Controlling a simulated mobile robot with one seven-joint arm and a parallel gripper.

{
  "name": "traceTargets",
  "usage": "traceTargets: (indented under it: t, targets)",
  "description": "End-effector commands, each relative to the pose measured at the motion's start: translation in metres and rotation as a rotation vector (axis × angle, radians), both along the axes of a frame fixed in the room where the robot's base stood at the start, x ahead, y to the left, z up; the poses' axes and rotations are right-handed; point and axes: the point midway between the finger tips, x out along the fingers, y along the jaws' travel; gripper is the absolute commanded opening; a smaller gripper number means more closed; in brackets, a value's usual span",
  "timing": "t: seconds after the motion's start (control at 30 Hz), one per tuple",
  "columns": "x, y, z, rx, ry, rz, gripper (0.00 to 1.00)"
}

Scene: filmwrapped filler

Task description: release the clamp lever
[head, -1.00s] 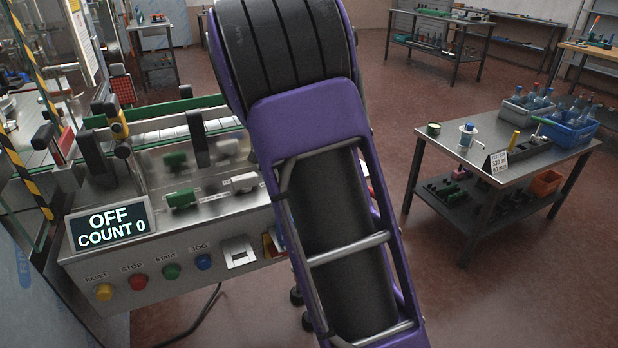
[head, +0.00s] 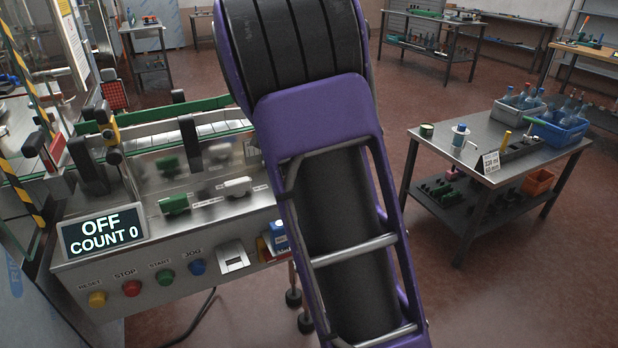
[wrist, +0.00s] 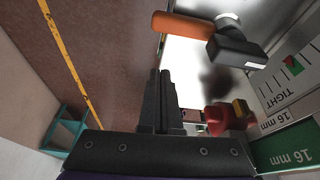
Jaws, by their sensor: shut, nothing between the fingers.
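In the wrist view a lever with an orange handle (wrist: 182,26) and a dark hub (wrist: 234,46) stands ahead and right of my gripper (wrist: 162,74). It looks like the clamp lever, but no label names it. A smaller red and yellow part (wrist: 228,116) sits below it, beside a scale plate (wrist: 291,82) reading TIGHT. My gripper's dark fingers are together, empty and apart from the orange handle. In the head view my arm hides the gripper. Red-handled (head: 57,145) and yellow-handled (head: 111,132) black fittings show at left; I cannot tell which matches the lever.
The machine's display (head: 104,232) reads OFF, COUNT 0, above a row of buttons (head: 132,288). A green guide rail (head: 195,106) runs behind it. A steel table (head: 445,139) with bottles in bins stands at right. Open floor (head: 480,300) lies in front of that table.

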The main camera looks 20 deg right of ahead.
Motion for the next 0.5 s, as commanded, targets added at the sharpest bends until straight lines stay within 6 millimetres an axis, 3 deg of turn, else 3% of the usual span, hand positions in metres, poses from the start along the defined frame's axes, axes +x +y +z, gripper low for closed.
traceTargets:
  t: [0.03,0.2,0.5]
  targets:
    - [0.0,0.004,0.013,-0.001,-0.004,0.001,0.0]
    - [0.0,0.013,0.04,-0.001,-0.003,-0.001,0.0]
    - [-0.001,0.018,0.054,-0.001,0.001,-0.003,0.0]
